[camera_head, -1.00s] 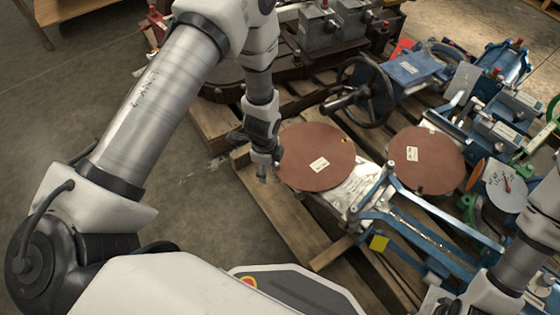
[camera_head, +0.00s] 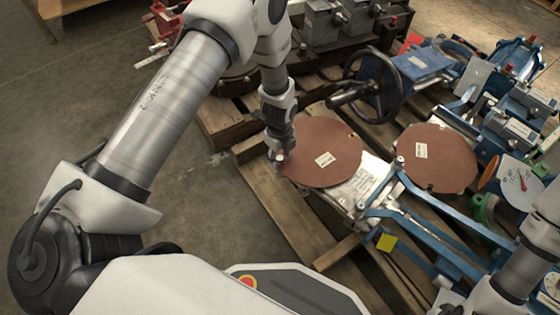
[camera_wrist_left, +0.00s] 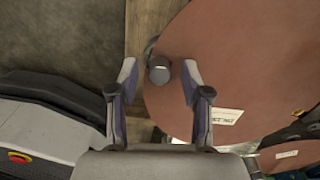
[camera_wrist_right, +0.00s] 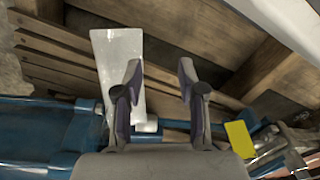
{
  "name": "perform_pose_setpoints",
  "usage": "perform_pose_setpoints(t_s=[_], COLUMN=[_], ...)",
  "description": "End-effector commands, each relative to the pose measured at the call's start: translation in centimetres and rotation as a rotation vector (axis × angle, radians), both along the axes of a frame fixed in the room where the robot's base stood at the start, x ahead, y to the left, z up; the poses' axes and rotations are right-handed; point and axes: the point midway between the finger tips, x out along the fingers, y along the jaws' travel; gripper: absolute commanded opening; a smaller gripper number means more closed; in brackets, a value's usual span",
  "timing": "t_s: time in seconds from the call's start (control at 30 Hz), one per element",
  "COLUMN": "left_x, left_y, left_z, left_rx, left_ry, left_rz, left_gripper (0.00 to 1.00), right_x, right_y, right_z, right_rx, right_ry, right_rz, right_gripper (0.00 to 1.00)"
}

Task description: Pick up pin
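The pin (camera_wrist_left: 159,70) appears in the left wrist view as a small grey cylinder with a dark round end, at the edge of a reddish-brown disc (camera_wrist_left: 215,70). My left gripper (camera_wrist_left: 158,82) is open, with one finger on each side of the pin and visible gaps to both. In the head view my left gripper (camera_head: 278,155) is at the left edge of the same disc, and the pin is hard to tell from the fingertips. My right gripper (camera_wrist_right: 160,76) is open and empty, above blue metal parts and pallet boards.
A second brown disc (camera_head: 435,158) lies to the right. A blue machine with a handwheel (camera_head: 378,88) stands behind. Wooden pallet boards (camera_head: 275,205) lie below; the floor at left is clear.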

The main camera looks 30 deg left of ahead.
Motion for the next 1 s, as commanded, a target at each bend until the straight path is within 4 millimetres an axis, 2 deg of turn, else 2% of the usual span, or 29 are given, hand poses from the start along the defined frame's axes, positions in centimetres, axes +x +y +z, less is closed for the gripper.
perform_pose_setpoints(t_s=[0.03,0.1,0.53,0.67,0.83,0.97,1.0], left_x=[0.0,0.0,-0.1,-0.1,-0.1,-2.8,-3.2], left_y=[0.0,0.0,0.0,0.0,0.0,-0.7,-0.9], left_z=[0.0,0.0,0.4,1.6,4.3,4.3,3.9], left_rx=[0.000,0.000,0.000,0.000,0.000,0.001,-0.001], left_ry=[0.000,0.000,0.001,0.001,0.001,0.007,0.005], left_rz=[0.000,0.000,0.001,0.001,0.001,0.001,0.001], left_gripper=[0.23,0.00,0.00,0.00,0.00,0.00,0.00], right_x=[0.0,0.0,0.0,0.0,0.0,0.0,0.0], right_y=[0.0,0.0,0.0,0.0,0.0,0.0,0.0], right_z=[0.0,0.0,0.3,1.3,3.2,4.1,3.8], right_rx=[0.000,0.000,0.000,0.000,0.000,0.000,0.000], right_ry=[0.000,0.000,0.000,0.001,0.000,0.000,0.000], right_rz=[0.000,0.000,0.000,0.000,0.000,0.000,0.000], right_gripper=[0.40,0.40,0.40,0.40,0.40,0.40,0.40])
